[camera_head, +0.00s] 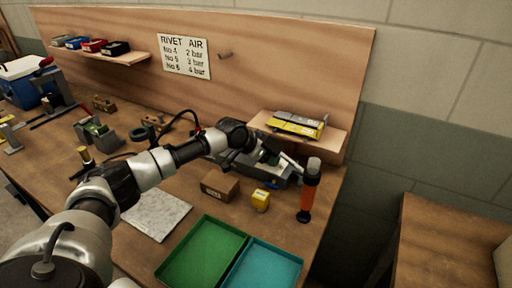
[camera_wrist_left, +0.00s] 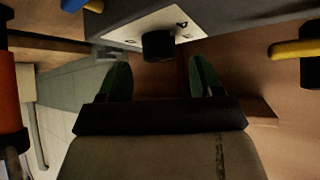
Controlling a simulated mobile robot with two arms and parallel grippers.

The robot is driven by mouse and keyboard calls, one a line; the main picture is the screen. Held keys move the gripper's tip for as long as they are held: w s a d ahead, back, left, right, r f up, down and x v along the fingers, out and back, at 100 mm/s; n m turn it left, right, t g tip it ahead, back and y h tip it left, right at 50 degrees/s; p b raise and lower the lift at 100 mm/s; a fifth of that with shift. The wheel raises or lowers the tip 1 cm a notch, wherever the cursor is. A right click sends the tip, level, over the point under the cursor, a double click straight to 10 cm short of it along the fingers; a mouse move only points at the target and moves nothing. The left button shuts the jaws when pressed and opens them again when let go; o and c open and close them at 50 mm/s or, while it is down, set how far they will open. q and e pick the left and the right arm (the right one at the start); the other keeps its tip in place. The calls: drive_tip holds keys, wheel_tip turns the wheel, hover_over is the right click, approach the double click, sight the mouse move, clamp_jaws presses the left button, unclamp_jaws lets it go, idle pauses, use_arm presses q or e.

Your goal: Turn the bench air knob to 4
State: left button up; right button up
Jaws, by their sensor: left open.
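The air knob (camera_wrist_left: 158,46) is a black round knob on a white plate (camera_wrist_left: 183,27) with small dark marks, on the face of a grey unit. I cannot read the marks or its setting. My left gripper (camera_wrist_left: 159,66) is open and empty in the left wrist view, with its two green fingers spread and the knob between and just beyond their tips; I see no contact. In the head view the left gripper (camera_head: 268,155) is over the grey unit (camera_head: 283,178) at the right of the bench, and hides the knob. My right gripper is not in view.
A rivet air sign (camera_head: 184,56) on the backboard lists bar values. An orange-and-black tool (camera_head: 308,193) stands right of the unit. A yellow block (camera_head: 261,200), a cardboard box (camera_head: 220,186) and green (camera_head: 202,254) and teal (camera_head: 262,268) trays lie in front. A shelf (camera_head: 333,137) hangs behind.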

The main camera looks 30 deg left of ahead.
use_arm(q)
drive_tip(key=v, duration=0.8)
drive_tip(key=shift+b, duration=0.45)
drive_tip(key=shift+r, duration=0.1)
